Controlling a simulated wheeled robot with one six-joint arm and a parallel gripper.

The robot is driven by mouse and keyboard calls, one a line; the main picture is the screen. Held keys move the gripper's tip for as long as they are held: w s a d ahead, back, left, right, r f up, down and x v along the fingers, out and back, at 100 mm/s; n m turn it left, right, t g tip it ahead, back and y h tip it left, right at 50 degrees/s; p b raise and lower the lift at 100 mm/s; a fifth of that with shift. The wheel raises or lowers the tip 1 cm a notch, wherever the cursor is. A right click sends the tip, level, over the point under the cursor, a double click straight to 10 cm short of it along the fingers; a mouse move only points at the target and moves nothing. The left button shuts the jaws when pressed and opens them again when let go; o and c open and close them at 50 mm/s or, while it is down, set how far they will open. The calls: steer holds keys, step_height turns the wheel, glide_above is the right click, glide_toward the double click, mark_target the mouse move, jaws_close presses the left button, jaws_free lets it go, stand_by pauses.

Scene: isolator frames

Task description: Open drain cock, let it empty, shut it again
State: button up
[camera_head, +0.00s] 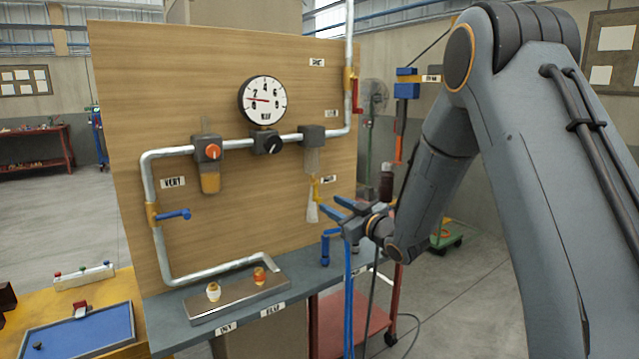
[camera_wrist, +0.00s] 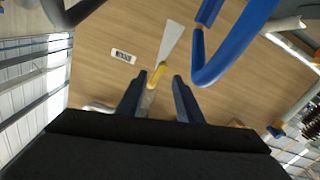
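The drain cock, with a yellow lever (camera_head: 316,188), sits under a clear filter bowl (camera_head: 312,160) on the wooden panel. A white tapered piece (camera_head: 312,212) hangs below it. My gripper (camera_head: 329,203) is just right of the white piece, its dark blue fingers pointing at the panel. In the wrist view my fingers (camera_wrist: 159,76) are spread, with the yellow part (camera_wrist: 158,74) in line with the gap between them and space on both sides. Whether it lies between the tips in depth I cannot tell. The white piece (camera_wrist: 171,42) extends beyond the fingertips.
A pressure gauge (camera_head: 263,100), an orange-knobbed unit (camera_head: 207,149) and a blue-handled valve (camera_head: 172,216) are on the panel. A blue curved bar (camera_wrist: 232,48) is close right of my gripper in the wrist view. A grey bench (camera_head: 225,290) runs below.

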mark_target(319, 201)
steer(key=shift+s+f+m+p, duration=0.15)
steer(key=shift+m+p, duration=0.35)
steer(key=shift+p, duration=0.75)
steer(key=shift+s+f+m+p, duration=0.1)
steer(key=shift+s+m+p, duration=0.3)
steer(key=shift+p, duration=0.8)
steer(key=shift+p+x, duration=1.15)
steer(key=shift+x, duration=2.9)
steer(key=shift+c, duration=0.2)
